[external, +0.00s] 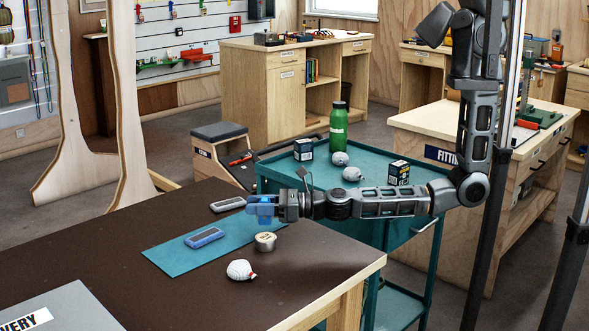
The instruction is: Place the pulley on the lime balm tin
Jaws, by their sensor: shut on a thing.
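My gripper (276,206) reaches in from the right, level, above the dark table. It is shut on a small blue thing (261,212), which I take for the pulley; its shape is partly hidden by the fingers. A small round silver tin (265,243) with a pale labelled lid stands at the right edge of the teal mat, just below the held thing in the picture. I take it for the lime balm tin; the lid's print is too small to read. The held thing appears to be above the tin and apart from it.
On the teal mat (165,257) lies a blue-grey oblong device (205,237). A grey oblong one (228,204) lies behind it. A white ribbed object (241,270) sits in front of the tin. A teal cart (310,172) with a green bottle (338,127) stands behind.

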